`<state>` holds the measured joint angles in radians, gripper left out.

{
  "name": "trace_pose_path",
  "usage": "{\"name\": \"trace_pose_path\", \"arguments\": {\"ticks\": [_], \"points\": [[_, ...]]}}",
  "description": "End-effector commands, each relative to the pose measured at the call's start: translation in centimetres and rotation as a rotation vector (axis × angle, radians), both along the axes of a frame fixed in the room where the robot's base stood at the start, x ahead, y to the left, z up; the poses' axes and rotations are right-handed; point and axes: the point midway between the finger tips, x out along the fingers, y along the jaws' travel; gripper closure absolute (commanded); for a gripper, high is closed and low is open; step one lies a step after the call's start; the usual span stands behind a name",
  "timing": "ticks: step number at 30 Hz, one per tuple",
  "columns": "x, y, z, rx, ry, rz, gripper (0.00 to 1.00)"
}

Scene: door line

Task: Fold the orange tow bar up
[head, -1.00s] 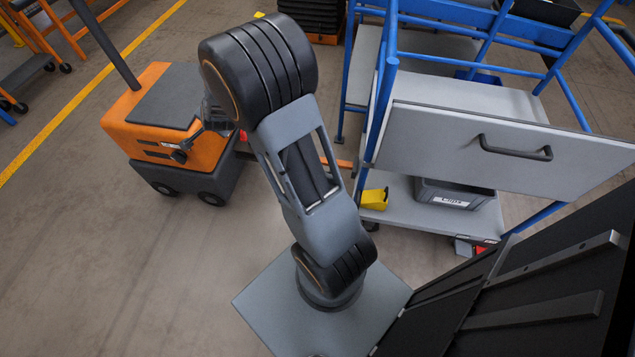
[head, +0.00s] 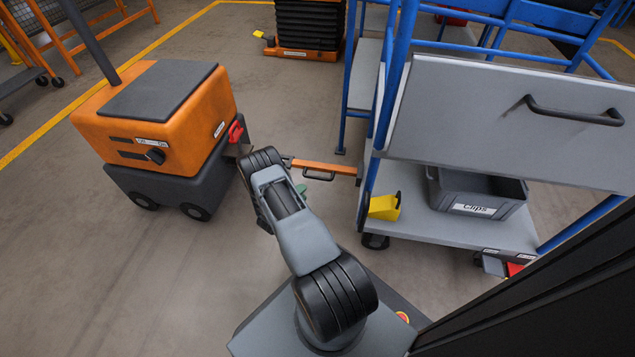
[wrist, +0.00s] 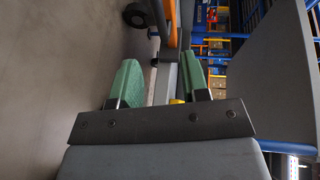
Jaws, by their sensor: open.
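The orange tow bar (head: 325,167) lies level, sticking out left from the low deck of the blue-framed trolley (head: 455,225) toward the orange tug (head: 155,125). A dark handle (head: 318,176) sits on its near side. Its left end is close to my arm, and I cannot tell whether it touches the tug. My gripper (wrist: 160,82) is open, with green finger pads and nothing held. In the head view only a bit of green shows, just below the bar, and my arm hides the rest. In the wrist view, an orange strip (wrist: 173,24) shows beyond the fingers, probably the bar.
The tug's red hitch part (head: 236,130) faces the bar. On the trolley's lower deck are a yellow block (head: 384,207) and a grey bin (head: 478,195). A tilted grey panel with a handle (head: 575,113) hangs above. The floor at lower left is clear.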

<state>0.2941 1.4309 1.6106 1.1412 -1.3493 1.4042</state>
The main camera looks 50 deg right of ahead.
Motion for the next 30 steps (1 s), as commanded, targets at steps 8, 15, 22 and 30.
{"name": "trace_pose_path", "arguments": {"ticks": [8,15,22,30], "points": [[0.8,-5.4,-1.3,0.000,-0.002,-0.002,0.58],[1.4,-9.1,-1.9,0.001,-0.001,0.000,0.58],[1.8,-11.1,-2.2,0.002,0.001,0.002,0.58],[1.9,-11.6,-2.1,0.002,0.003,0.003,0.58]]}}
